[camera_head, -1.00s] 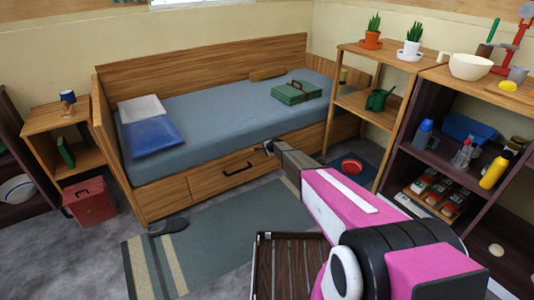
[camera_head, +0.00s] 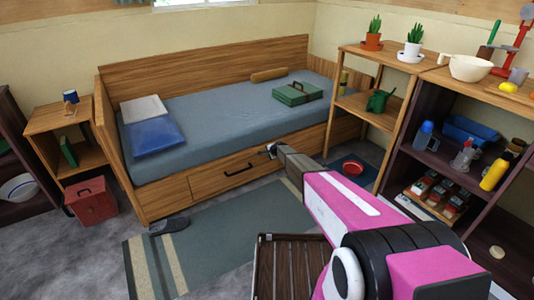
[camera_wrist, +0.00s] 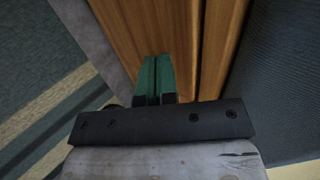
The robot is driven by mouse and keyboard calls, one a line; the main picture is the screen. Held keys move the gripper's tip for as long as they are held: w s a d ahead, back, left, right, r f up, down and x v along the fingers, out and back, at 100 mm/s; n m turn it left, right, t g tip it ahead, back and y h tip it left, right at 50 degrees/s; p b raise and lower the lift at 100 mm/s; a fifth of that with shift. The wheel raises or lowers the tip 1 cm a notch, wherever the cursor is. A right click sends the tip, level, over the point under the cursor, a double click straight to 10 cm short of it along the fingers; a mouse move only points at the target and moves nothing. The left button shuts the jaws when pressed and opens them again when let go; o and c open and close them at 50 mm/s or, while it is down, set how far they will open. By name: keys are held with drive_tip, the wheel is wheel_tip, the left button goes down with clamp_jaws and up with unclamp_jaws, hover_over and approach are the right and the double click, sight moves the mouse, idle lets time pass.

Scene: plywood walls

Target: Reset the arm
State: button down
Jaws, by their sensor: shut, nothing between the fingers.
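My arm, pink and black, reaches from the lower right of the head view toward the bed. My gripper (camera_head: 270,151) is at its far end, in front of the upper edge of the bed's drawer front in the picture. The wrist view shows its two green fingers (camera_wrist: 157,75) side by side and shut, with nothing held. Beyond them is the brown wood of the bed frame (camera_wrist: 160,25), with the grey-blue mattress (camera_wrist: 285,70) on the right and the striped rug (camera_wrist: 40,90) on the left. I cannot tell whether the fingers touch the wood.
The bed (camera_head: 215,112) holds a blue pillow (camera_head: 155,136) and a green case (camera_head: 297,93). A wooden shelf (camera_head: 352,104) and a dark shelf (camera_head: 405,143) with bottles stand right. A slatted wooden thing (camera_head: 290,265) is near my arm. A red box (camera_head: 91,202) stands left. The rug (camera_head: 215,235) is mostly clear.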

drive_tip(key=s+d+r+n+g+h, duration=0.1)
drive_tip(key=s+d+r, duration=0.6)
drive_tip(key=s, duration=1.3)
drive_tip(key=s+d+r+n+g+h, duration=0.2)
drive_tip(key=s+d+r+n+g, duration=0.2)
drive_tip(key=s+r, duration=0.8)
drive_tip(key=s+d+r+n+g+h, duration=0.2)
drive_tip(key=s+d+r+n, duration=0.4)
drive_tip(key=s, duration=2.2)
drive_tip(key=d+r, duration=0.4)
drive_tip(key=d, duration=0.1)
drive_tip(key=shift+d+r+g, duration=0.25)
drive_tip(key=shift+d+g, duration=0.15)
